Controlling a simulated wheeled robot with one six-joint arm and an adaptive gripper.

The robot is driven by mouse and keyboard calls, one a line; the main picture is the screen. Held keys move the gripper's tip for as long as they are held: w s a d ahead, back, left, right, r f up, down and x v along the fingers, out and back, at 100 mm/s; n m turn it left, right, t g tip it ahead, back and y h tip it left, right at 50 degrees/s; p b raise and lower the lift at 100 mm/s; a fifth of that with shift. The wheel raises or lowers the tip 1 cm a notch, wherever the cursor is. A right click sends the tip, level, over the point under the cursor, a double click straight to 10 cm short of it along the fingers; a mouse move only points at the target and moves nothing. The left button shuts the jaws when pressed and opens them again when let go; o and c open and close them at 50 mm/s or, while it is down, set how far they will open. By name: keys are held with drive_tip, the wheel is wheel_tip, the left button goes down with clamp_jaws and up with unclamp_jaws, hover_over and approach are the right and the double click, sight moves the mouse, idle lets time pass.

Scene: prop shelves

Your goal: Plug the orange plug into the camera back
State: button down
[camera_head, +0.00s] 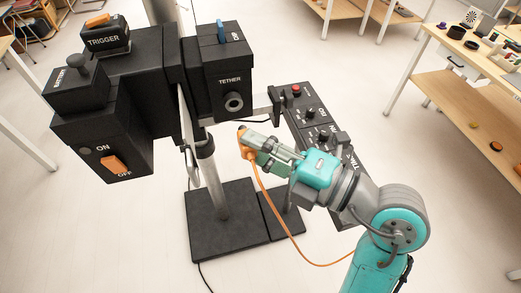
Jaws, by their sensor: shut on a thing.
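The camera back (213,95) is a black box labelled TETHER, with a round dark socket (234,102) on its lower front face and a blue lever on top. It is mounted on a stand at the upper middle. My gripper (250,143) is shut on the orange plug (243,137), below and slightly right of the socket, and apart from it. The plug points to the upper left. Its orange cable (268,205) hangs from the gripper and curves down to the right behind my arm. The fingers hide part of the plug.
A black camera body (110,128) with an ON/OFF switch and TRIGGER and BATTERY parts joins the camera back at left. A black control panel (297,112) with knobs stands close to the right. The stand's base (222,232) is below. Wooden shelves (445,85) stand at right.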

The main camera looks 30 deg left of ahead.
drive_tip(key=shift+w+a, duration=1.55)
drive_tip(key=shift+a, duration=0.3)
drive_tip(key=shift+w+a, duration=0.8)
drive_tip(key=shift+a, duration=0.2)
idle(3.5)
drive_tip(key=c, duration=0.8)
unclamp_jaws()
drive_tip(key=d, duration=1.2)
drive_tip(key=shift+w, duration=0.3)
